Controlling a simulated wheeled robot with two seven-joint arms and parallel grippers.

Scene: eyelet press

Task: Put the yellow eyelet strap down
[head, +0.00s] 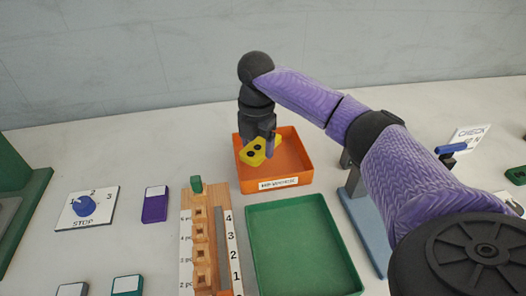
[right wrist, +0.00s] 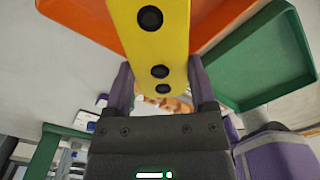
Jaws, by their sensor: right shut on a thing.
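The yellow eyelet strap (head: 257,153) has dark eyelets and is held at my right gripper (head: 270,143), over the orange tray (head: 287,182) in the head view. The right wrist view shows the strap (right wrist: 161,45) large, with three dark eyelets, between the gripper's fingers (right wrist: 162,90). The right gripper is shut on the strap. I cannot tell whether the strap touches the tray floor. The tray carries a white label on its front wall. My left gripper is not in view.
A green tray (head: 300,250) stands just in front of the orange one. A wooden rack (head: 200,232) with numbered strips is to its left. A dial card (head: 87,207) and a purple block (head: 155,205) lie further left. A blue-grey stand (head: 366,225) is at right.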

